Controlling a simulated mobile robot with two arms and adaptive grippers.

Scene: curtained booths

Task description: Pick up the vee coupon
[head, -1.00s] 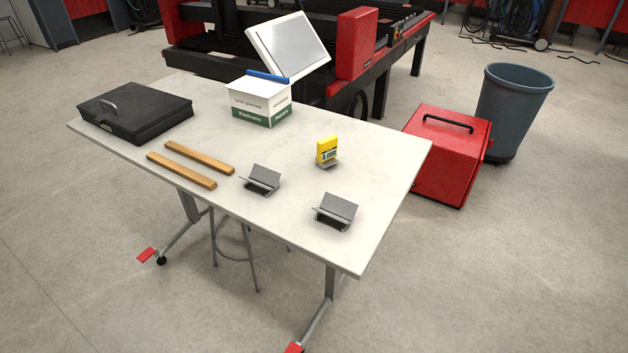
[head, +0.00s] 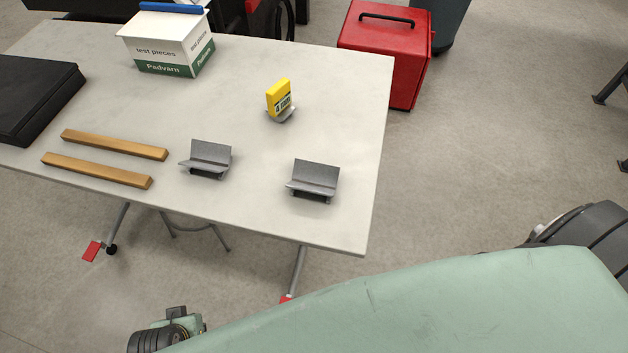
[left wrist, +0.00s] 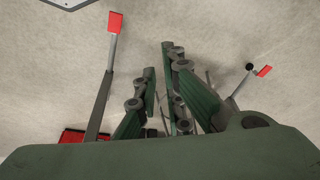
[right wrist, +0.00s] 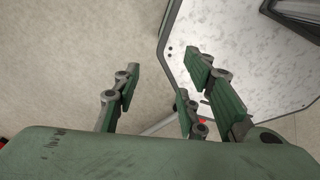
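Two grey vee-shaped metal pieces stand near the table's front edge in the head view: a left one (head: 207,160) and a right one (head: 313,180). A small grey piece (head: 281,116) shows under a yellow box (head: 279,98) further back. I cannot tell which of these is the vee coupon. My left gripper (left wrist: 165,85) has its fingers apart and empty, with floor and table legs beyond. My right gripper (right wrist: 165,90) has its fingers spread and empty. No vee piece can be made out between the fingers in either wrist view.
The white table (head: 230,215) also carries two wooden bars (head: 115,145), a black case (head: 35,100) and a white-green carton (head: 168,45). A red box (head: 385,50) stands beyond its right end. The table's front right corner is clear. My green arm link covers the bottom right.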

